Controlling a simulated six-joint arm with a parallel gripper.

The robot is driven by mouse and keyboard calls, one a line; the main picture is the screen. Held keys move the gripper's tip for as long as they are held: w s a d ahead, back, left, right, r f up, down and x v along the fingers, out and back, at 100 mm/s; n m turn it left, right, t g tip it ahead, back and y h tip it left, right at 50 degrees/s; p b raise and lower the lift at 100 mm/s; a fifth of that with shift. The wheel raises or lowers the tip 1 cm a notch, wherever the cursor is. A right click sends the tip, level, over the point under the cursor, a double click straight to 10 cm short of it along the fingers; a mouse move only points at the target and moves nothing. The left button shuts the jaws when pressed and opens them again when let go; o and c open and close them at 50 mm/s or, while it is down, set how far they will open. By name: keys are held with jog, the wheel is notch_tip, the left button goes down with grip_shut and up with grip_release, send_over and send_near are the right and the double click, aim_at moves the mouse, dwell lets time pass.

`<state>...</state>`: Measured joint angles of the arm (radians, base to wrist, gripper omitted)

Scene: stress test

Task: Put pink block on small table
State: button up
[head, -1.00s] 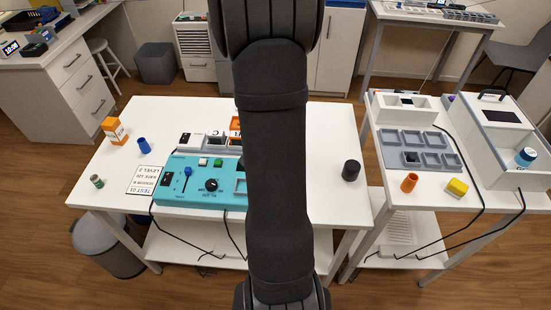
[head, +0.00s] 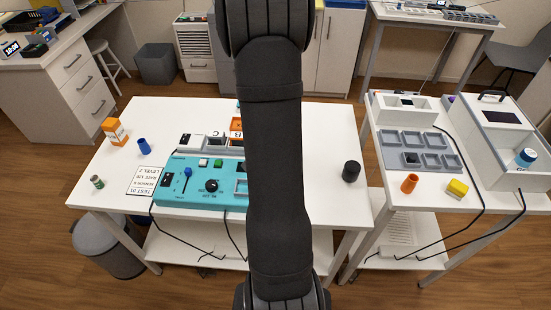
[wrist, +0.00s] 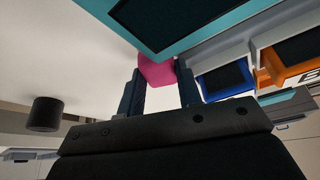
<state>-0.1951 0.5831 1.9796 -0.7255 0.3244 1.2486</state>
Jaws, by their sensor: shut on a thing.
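In the wrist view, the pink block (wrist: 154,71) sits between the fingertips of my gripper (wrist: 160,75), which is shut on it. The block is close to the edge of the teal panel (wrist: 200,22); I cannot tell whether they touch. In the head view, my own arm hides the gripper and the block. A smaller white table (head: 430,200) stands at the right, beside the larger white table (head: 115,165).
The smaller table bears a grey compartment tray (head: 390,160), an orange cup (head: 409,183), a yellow block (head: 457,188) and white boxes. A black cylinder (head: 351,172) stands at the larger table's right side. A gap separates the tables.

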jog(key=shift+r, duration=0.1)
jog(key=shift+r, duration=0.5)
notch_tip(320, 180, up, 3)
jog(key=shift+r, duration=0.15)
jog(key=s+d+r, duration=0.5)
jog(key=d+r, duration=0.2)
jog(key=d, duration=0.4)
jog(key=w+a+f+n, duration=0.1)
jog(key=w+a+f, duration=0.1)
jog(key=w+f, duration=0.1)
jog(key=w+a+f+n+y, duration=0.1)
jog(key=w+a+f+n, duration=0.1)
jog(key=w, duration=0.3)
jog(key=w+a+f+n, duration=0.1)
jog(key=w+a+f, duration=0.1)
jog(key=w+f, duration=0.2)
jog(key=shift+w+a+f+y, duration=0.1)
jog(key=shift+w+f+y, duration=0.15)
jog(key=shift+y, duration=0.15)
jog(key=shift+s, duration=0.1)
